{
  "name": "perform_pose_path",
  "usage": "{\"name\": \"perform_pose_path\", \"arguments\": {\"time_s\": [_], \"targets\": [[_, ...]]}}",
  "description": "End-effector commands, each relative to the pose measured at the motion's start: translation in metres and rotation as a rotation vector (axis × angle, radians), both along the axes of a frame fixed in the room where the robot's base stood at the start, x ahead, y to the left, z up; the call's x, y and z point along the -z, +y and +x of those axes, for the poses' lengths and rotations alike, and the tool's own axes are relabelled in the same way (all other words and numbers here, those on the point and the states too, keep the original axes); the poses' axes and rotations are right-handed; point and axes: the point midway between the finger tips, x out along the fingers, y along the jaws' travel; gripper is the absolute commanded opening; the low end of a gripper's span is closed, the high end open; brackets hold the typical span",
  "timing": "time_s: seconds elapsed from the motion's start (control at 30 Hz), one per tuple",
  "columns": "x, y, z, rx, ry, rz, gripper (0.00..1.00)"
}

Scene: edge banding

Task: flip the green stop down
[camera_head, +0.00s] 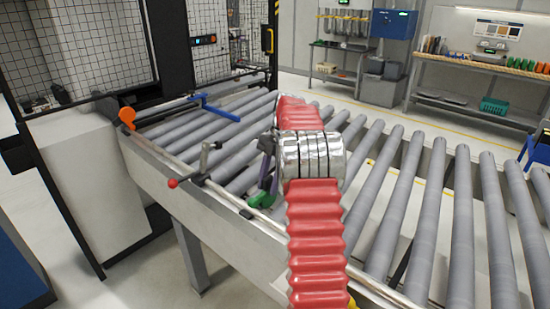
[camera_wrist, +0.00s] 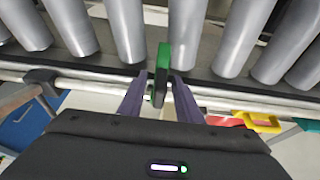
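The green stop (camera_wrist: 164,60) stands at the rail along the roller conveyor's edge, with its far end toward the rollers in the wrist view. In the head view, part of the green stop (camera_head: 262,200) shows low beside my arm, and the rest is hidden. My gripper (camera_wrist: 160,85) has its two purple fingers on either side of the stop. A narrow gap shows on the left side; contact on the right is unclear. In the head view, my gripper (camera_head: 266,176) is over the near rail, partly hidden by my red arm.
Grey rollers (camera_head: 390,220) fill the conveyor beyond the rail (camera_head: 235,220). A yellow part (camera_wrist: 255,121) is right of my gripper in the wrist view.

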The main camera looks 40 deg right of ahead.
Motion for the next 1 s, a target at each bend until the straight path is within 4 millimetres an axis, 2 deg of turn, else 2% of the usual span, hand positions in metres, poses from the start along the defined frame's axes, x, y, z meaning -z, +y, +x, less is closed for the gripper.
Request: {"name": "perform_pose_path", "arguments": {"time_s": [0.4,1.0], "targets": [[-0.05,-0.019,0.003,-0.002,-0.002,-0.001,0.31],[-0.094,-0.036,0.006,-0.001,-0.001,-0.001,0.31]]}}
